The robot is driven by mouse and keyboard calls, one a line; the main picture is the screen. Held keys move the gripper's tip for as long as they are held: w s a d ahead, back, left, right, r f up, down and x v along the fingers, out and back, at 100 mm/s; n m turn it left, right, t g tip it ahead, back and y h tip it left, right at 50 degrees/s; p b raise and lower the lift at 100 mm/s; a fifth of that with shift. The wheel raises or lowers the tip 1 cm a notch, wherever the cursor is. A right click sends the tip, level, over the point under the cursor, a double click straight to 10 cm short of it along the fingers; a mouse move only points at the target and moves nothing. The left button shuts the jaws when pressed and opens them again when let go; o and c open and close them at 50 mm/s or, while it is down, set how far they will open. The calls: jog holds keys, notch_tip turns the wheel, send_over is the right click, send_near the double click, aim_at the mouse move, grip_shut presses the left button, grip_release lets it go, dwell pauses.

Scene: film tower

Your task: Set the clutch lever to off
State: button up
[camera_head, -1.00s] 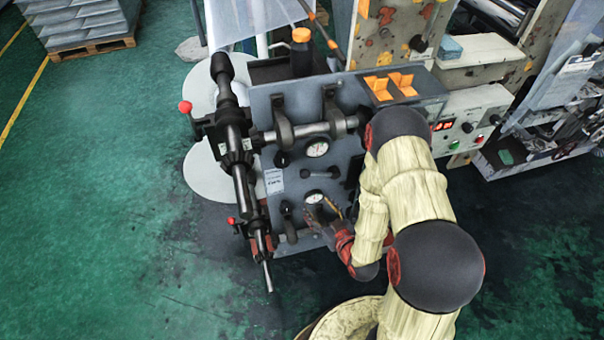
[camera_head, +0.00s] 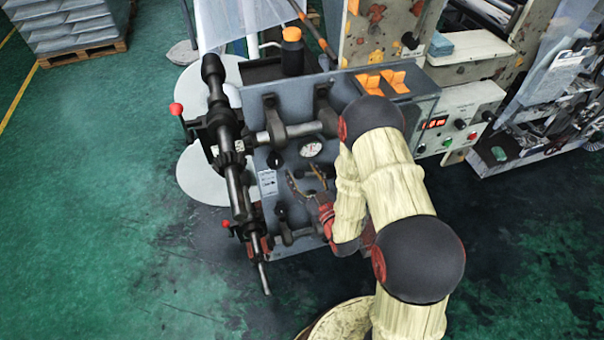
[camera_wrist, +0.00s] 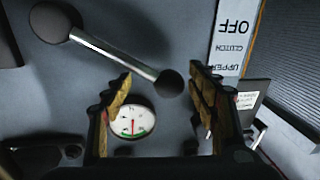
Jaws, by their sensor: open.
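The clutch lever (camera_wrist: 115,55) is a light metal rod in the wrist view. It slants from a large dark ball at upper left to a smaller dark round end between the fingers. In the head view it is small and partly hidden by my gripper (camera_head: 305,176). My gripper (camera_wrist: 162,88) is open in front of the panel, with one finger on each side of the smaller end. I cannot tell whether either finger touches it. A white label (camera_wrist: 232,42) reading "UPPER CLUTCH OFF" appears upside down to the right; it also shows in the head view (camera_head: 268,183).
A round gauge (camera_wrist: 131,119) sits beside the lever on the grey panel (camera_head: 262,108). A black shaft assembly (camera_head: 233,170) stands along the panel's left side. A control box (camera_head: 462,120) is at the right. Green floor (camera_head: 90,210) is clear at left.

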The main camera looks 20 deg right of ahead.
jog(key=shift+w, duration=0.1)
jog(key=shift+c, duration=1.2)
jog(key=c, duration=0.9)
grip_shut()
